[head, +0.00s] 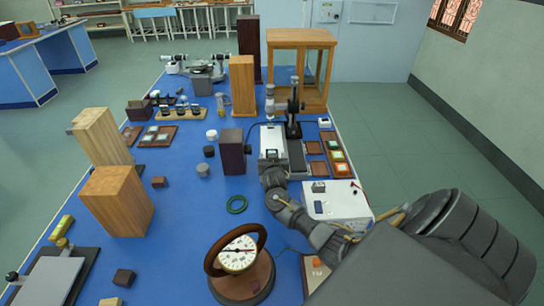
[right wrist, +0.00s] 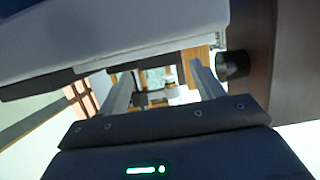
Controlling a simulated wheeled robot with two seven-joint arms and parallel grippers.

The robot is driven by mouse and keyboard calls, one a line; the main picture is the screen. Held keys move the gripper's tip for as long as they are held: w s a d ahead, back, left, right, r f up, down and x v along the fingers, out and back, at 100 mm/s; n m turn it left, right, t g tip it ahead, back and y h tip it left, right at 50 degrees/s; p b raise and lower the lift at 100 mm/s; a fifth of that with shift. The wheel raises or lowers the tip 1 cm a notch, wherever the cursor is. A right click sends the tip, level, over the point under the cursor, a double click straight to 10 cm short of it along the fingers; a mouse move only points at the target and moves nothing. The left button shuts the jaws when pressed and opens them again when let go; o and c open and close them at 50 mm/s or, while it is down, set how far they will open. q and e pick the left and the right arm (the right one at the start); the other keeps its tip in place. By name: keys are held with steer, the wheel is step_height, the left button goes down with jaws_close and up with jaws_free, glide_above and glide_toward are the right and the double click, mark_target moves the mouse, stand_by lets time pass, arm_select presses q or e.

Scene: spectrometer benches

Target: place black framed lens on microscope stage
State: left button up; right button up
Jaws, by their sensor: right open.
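My right arm comes in from the right over the blue bench (head: 185,250). Its right gripper (head: 271,155) is at the white-grey instrument box, beside a dark brown block (head: 232,152). In the right wrist view the gripper (right wrist: 162,88) has its two fingers apart, and nothing is clasped between them. A dark microscope-like stand (head: 294,110) is just beyond the gripper to the right; its stage is not clear. I cannot single out the black framed lens; small dark round parts sit in a wooden rack (head: 183,117). My left gripper is not in view.
A white power box (head: 335,203) lies near the right edge. Wooden blocks (head: 117,201) line the left. A glass-fronted wooden cabinet (head: 302,40) stands at the back.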

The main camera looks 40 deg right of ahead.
steer(key=v, duration=0.5)
steer(key=shift+s+a+r, duration=0.1)
stand_by(0.4)
